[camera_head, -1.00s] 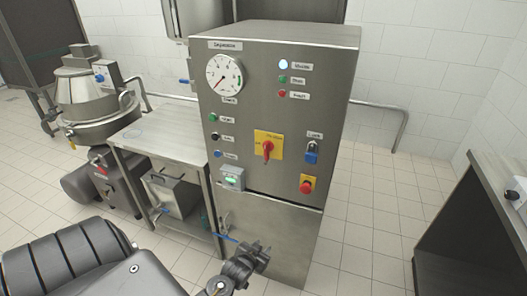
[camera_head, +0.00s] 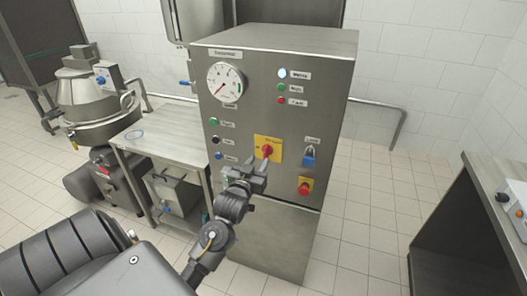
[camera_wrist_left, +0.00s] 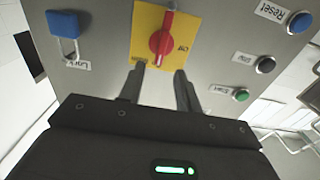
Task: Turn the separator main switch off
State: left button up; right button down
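The separator main switch (camera_head: 267,150) is a red rotary handle on a yellow plate on the front of the steel cabinet. In the left wrist view the red handle (camera_wrist_left: 162,36) lies lengthwise up and down the picture, with an "Off" label on the plate to its right. My left gripper (camera_head: 262,168) is just below and in front of the switch. Its two fingers (camera_wrist_left: 160,72) are apart with a gap between them, pointing at the near end of the handle; contact cannot be told. My right gripper is out of view.
The cabinet (camera_head: 300,70) also carries a gauge (camera_head: 225,82), a blue padlock (camera_head: 309,157), a red emergency button (camera_head: 305,186) and several small buttons. A steel table (camera_head: 170,142) stands left of it. Open tiled floor lies to the right.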

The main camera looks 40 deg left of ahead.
aim_at(265, 152)
pick_arm(q)
jog(key=p+x, duration=0.1)
jog(key=x, duration=0.5)
jog(key=shift+c, duration=0.3)
grip_shut()
